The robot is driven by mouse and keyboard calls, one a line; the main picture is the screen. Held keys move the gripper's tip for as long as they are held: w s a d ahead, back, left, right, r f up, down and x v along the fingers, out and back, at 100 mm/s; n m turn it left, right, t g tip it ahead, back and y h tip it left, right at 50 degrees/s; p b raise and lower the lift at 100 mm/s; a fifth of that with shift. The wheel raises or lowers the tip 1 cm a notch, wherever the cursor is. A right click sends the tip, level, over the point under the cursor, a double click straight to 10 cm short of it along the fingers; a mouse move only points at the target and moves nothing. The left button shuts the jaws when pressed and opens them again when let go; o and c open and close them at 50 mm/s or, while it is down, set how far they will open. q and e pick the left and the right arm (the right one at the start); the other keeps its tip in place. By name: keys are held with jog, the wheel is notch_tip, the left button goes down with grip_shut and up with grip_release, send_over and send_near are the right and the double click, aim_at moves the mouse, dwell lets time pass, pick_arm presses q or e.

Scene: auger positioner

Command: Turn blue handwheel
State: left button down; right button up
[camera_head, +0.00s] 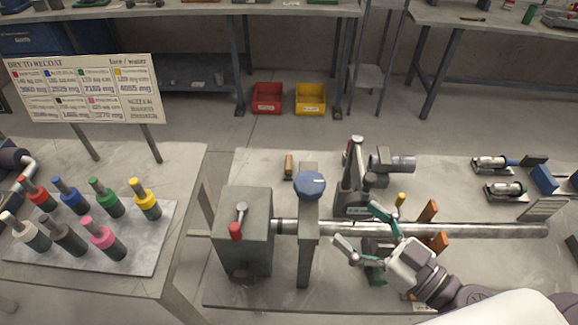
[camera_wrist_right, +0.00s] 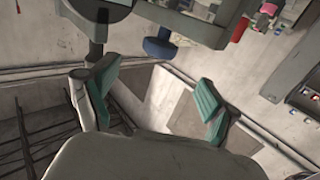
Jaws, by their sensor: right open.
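The blue handwheel (camera_head: 310,185) is a round, flat-topped knob on top of an upright grey post (camera_head: 307,250). The post stands beside a grey block and across a horizontal metal shaft. My right gripper (camera_head: 358,226) is open and empty, to the right of the handwheel and nearer the camera, with its green-padded fingers apart. It does not touch the handwheel. In the right wrist view a blue part (camera_wrist_right: 160,48), which looks like the handwheel, shows beyond the open fingers (camera_wrist_right: 150,85). My left gripper is not in view.
A grey block with a red-knobbed lever (camera_head: 236,231) stands left of the post. A dark upright bracket (camera_head: 353,185) stands close behind my right gripper. The long shaft (camera_head: 490,230) runs right. Several coloured handles stand on a plate (camera_head: 130,262) at left.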

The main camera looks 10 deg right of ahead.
aim_at(321, 193)
jog(key=b+x, duration=0.2)
jog(key=x, duration=0.1)
jog(key=shift+w+a+r+b, duration=0.15)
jog(key=shift+w+a+b, duration=0.1)
jog(key=shift+b, duration=0.15)
jog(key=p+x, duration=0.3)
jog(key=x, duration=0.4)
jog(key=shift+w+r, duration=0.15)
jog(key=shift+r, duration=0.05)
jog(key=shift+w+a+f+p, duration=0.1)
jog(key=shift+w+a+p, duration=0.25)
jog(key=shift+w, duration=0.2)
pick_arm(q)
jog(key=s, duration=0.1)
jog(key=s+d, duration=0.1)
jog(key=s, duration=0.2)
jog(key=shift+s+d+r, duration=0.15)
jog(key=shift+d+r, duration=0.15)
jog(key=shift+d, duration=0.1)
pick_arm(e)
jog(key=shift+c, duration=0.4)
jog(key=c, duration=1.1)
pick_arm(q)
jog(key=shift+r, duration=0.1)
